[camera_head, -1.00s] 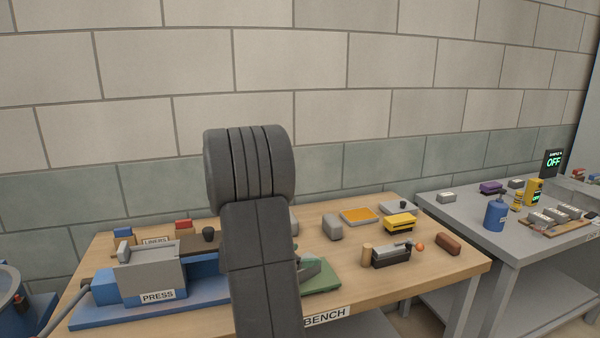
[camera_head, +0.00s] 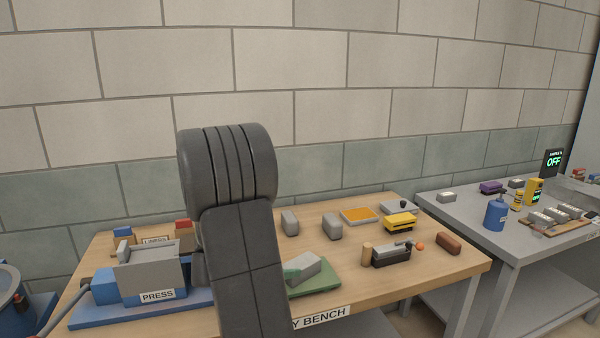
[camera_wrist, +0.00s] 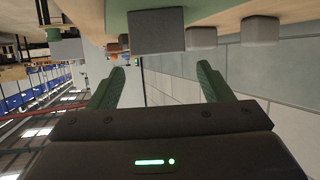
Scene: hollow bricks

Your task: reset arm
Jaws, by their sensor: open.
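In the wrist view my gripper (camera_wrist: 160,90) is open, with its two green fingers wide apart and nothing between them. The wrist picture is turned over, with the bench top along its upper edge. A grey block (camera_wrist: 157,32) shows beyond the fingers there. In the head view my dark arm stands up in front of the wooden bench (camera_head: 455,262) and hides part of it; the gripper itself is hidden there. A grey brick (camera_head: 304,268) lies on a green mat (camera_head: 322,283) just right of my arm.
A grey press (camera_head: 150,270) on a blue base stands left of my arm. Grey blocks (camera_head: 332,226), an orange tray (camera_head: 360,215), a yellow tool (camera_head: 400,222) and a brown brick (camera_head: 448,243) lie to the right. A grey table (camera_head: 520,235) with a blue bottle (camera_head: 495,215) stands farther right.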

